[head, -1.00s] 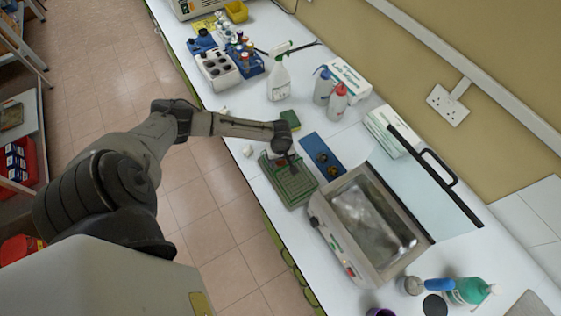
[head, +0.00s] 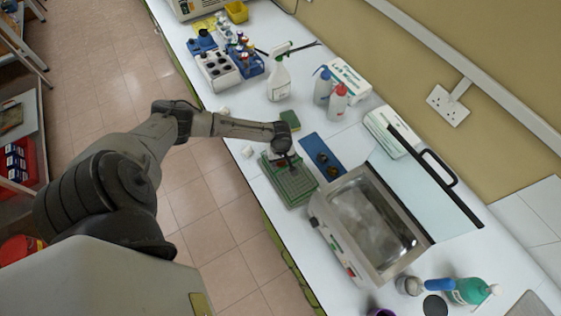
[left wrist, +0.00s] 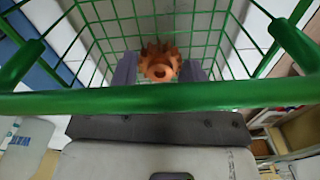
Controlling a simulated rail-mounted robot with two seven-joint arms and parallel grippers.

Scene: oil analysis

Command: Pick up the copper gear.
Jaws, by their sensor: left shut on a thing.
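The copper gear (left wrist: 160,64) shows in the left wrist view as an orange toothed ring with a centre hole. It sits between the two fingers of my left gripper (left wrist: 159,72), which are shut on it. Green basket wires surround the gear and fingers in that view. In the head view my left gripper (head: 288,161) points down over the green wire basket (head: 297,191). The gear is too small there to make out clearly. My right gripper is not in view.
A blue mat (head: 312,141) with small dark and brassy round parts lies right of the basket. An open metal bath (head: 323,213) stands close in front. A green sponge (head: 290,120), spray bottle (head: 279,82) and tube racks (head: 217,72) lie farther back.

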